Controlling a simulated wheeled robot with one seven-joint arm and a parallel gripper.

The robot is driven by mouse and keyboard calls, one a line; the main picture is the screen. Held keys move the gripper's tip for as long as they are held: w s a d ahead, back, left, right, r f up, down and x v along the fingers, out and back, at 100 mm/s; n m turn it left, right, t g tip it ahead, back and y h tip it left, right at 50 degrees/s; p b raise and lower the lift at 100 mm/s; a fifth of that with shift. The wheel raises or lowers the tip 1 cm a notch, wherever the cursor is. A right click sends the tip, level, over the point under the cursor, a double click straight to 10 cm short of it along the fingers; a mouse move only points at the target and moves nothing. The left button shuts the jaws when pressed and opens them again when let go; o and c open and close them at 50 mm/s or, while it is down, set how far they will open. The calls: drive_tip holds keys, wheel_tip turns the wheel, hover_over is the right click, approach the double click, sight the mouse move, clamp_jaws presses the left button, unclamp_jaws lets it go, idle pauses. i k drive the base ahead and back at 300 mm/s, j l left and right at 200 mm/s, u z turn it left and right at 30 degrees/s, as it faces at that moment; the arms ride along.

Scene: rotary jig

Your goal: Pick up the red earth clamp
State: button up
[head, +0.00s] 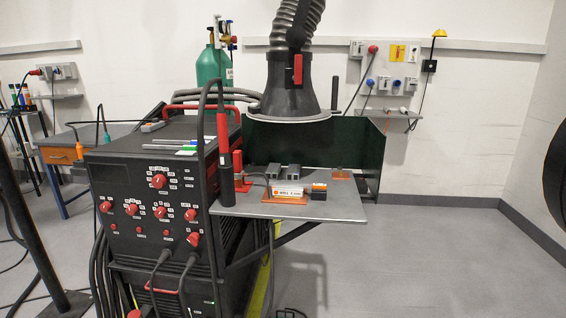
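A small red upright piece (238,161), which looks like the red earth clamp, stands at the left end of the grey work plate (320,207) beside the welding machine. A black torch (225,178) with a red upper part stands just to its left and partly covers that area. The clamp's jaws are too small to make out. My gripper is not in view, and nothing is seen touching the clamp.
The black welding machine (150,200) stands left of the plate. A fume hood (290,92) hangs low over the plate, before a dark green screen (345,145). Orange-and-black blocks (292,196) lie on the plate. Floor at right is clear.

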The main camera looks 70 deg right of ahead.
sight(239, 176)
drive_tip(key=z, duration=1.15)
